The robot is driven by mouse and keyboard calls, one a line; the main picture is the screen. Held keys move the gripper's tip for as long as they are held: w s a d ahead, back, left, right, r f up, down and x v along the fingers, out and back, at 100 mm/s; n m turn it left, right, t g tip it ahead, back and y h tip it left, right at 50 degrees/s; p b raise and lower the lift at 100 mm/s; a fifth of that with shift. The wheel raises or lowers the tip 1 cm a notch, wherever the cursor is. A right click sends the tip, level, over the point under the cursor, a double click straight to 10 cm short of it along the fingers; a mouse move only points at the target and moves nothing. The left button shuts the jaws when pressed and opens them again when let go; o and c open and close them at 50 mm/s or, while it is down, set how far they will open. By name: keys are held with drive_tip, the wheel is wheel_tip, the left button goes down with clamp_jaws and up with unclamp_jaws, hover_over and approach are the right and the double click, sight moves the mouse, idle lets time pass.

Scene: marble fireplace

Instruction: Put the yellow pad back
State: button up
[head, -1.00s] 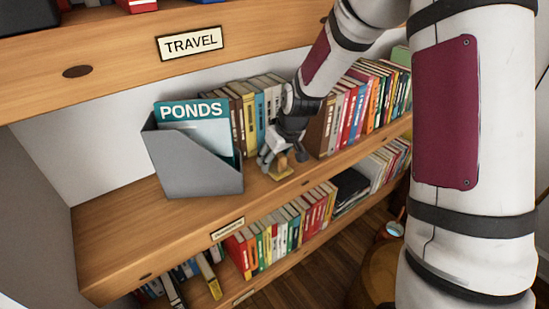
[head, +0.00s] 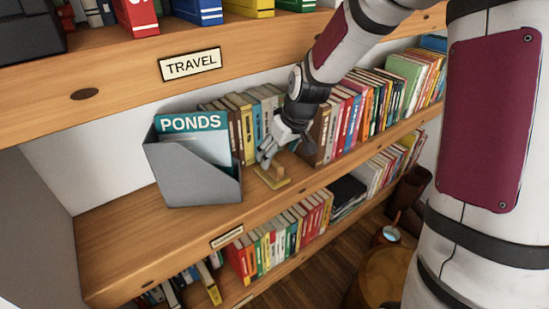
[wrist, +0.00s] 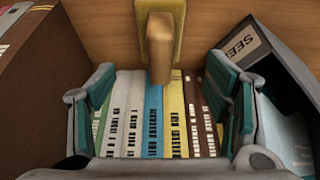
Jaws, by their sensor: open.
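The yellow pad (head: 270,184) lies flat on the middle shelf near its front edge, right of the grey file holder. A tan wooden block (head: 281,172) stands on it. In the wrist view the pad (wrist: 175,15) is at the top centre, with the block (wrist: 160,48) in front of it. My gripper (head: 268,157) is just behind and above the pad, by the row of books. In the wrist view my gripper (wrist: 165,95) has its two teal-padded fingers wide apart with nothing held between them. The pad lies beyond the fingers.
The grey file holder (head: 195,178) with a PONDS booklet (head: 190,122) stands left of the pad. Upright books (head: 240,125) line the back, and a brown book (head: 319,135) stands close on the right. The shelf (head: 120,230) is bare at far left.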

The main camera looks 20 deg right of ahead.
drive_tip(key=s+r+m+g+h+p, duration=0.1)
drive_tip(key=s+r, duration=0.6)
drive_tip(key=s, duration=0.3)
drive_tip(key=s+r+m+g+h, duration=0.1)
drive_tip(key=s+r, duration=0.6)
drive_tip(key=s, duration=0.4)
drive_tip(key=s+r+m+g, duration=0.1)
drive_tip(key=s, duration=1.6)
drive_tip(key=shift+s+a+m+g, duration=0.15)
drive_tip(key=shift+s+m+g, duration=0.15)
drive_tip(key=shift+s+m, duration=0.1)
drive_tip(key=shift+w+r, duration=0.1)
wheel_tip(320, 180, up, 21)
drive_tip(key=t+p, duration=0.3)
drive_tip(key=p, duration=1.6)
drive_tip(key=shift+a+y, duration=0.2)
drive_tip(key=shift+y, duration=0.1)
